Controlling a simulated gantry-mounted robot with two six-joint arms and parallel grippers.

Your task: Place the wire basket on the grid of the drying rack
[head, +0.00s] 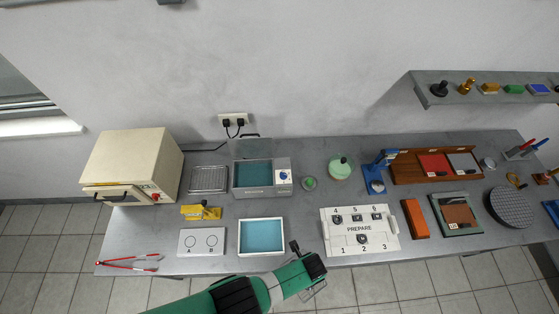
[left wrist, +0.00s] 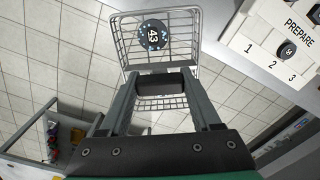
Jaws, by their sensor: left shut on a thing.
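The wire basket (left wrist: 186,50) hangs from my left gripper (left wrist: 160,82), whose two fingers are shut on its dark handle. A round black piece marked 43 with blue dots (left wrist: 152,36) lies in the basket. In the head view a little of the basket (head: 314,292) shows below my left gripper (head: 316,268), off the front edge of the table and over the floor; my arm hides part of it. The drying rack with its metal grid (head: 208,178) lies at the back left of the table, with nothing seen on it. My right gripper is not in view.
A cream oven (head: 132,165) stands left of the rack, a teal water bath (head: 254,178) right of it. In front are a yellow tool (head: 201,211), an A/B plate (head: 202,241) and a teal-filled tray (head: 262,237). The PREPARE board (head: 359,245) is near the basket.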

